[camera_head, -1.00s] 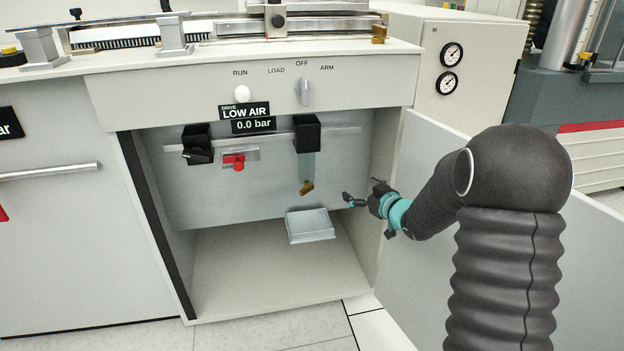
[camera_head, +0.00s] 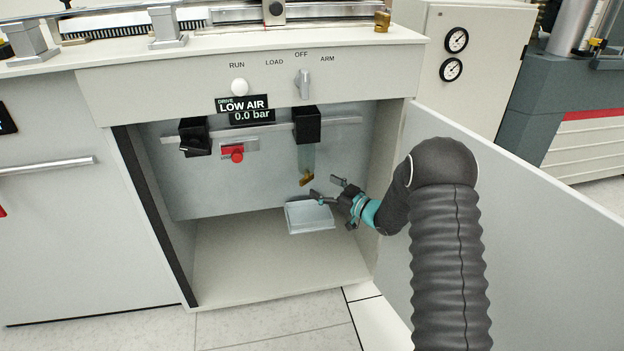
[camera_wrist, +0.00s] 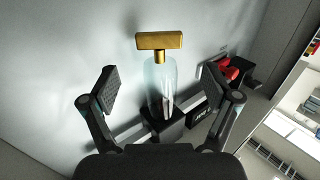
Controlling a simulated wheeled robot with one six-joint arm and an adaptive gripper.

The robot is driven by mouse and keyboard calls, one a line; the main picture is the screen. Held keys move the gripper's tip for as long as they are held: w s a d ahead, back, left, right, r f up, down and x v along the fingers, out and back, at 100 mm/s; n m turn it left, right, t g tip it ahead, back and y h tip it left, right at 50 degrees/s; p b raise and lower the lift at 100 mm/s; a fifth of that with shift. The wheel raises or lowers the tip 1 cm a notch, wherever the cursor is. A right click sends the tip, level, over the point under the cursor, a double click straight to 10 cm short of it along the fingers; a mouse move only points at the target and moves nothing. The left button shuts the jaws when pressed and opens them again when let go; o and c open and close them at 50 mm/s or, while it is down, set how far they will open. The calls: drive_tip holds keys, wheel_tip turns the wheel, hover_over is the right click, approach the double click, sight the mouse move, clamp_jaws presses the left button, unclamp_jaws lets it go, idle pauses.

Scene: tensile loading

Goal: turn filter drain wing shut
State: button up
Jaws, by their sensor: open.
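The drain wing is a small brass piece (camera_head: 306,178) at the bottom of the clear filter bowl (camera_head: 306,157). The bowl hangs from a black filter head (camera_head: 307,124) inside the open cabinet. In the wrist view the brass wing (camera_wrist: 159,41) is a bar lying across the picture, above the glassy bowl (camera_wrist: 158,88). My gripper (camera_head: 326,188) is open and empty, just below and to the right of the wing. In the wrist view its two fingers (camera_wrist: 158,88) stand apart on either side of the bowl, with the wing beyond their tips. I see no contact.
A grey tray (camera_head: 309,217) sits under the filter, close below my gripper. A black regulator (camera_head: 195,137) and a red knob valve (camera_head: 236,152) are mounted left on the back panel. The open cabinet door (camera_head: 510,215) stands at the right. The cabinet floor is clear.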

sight(308, 178)
drive_tip(key=shift+x, duration=2.65)
drive_tip(key=shift+c, duration=0.2)
drive_tip(key=c, duration=1.1)
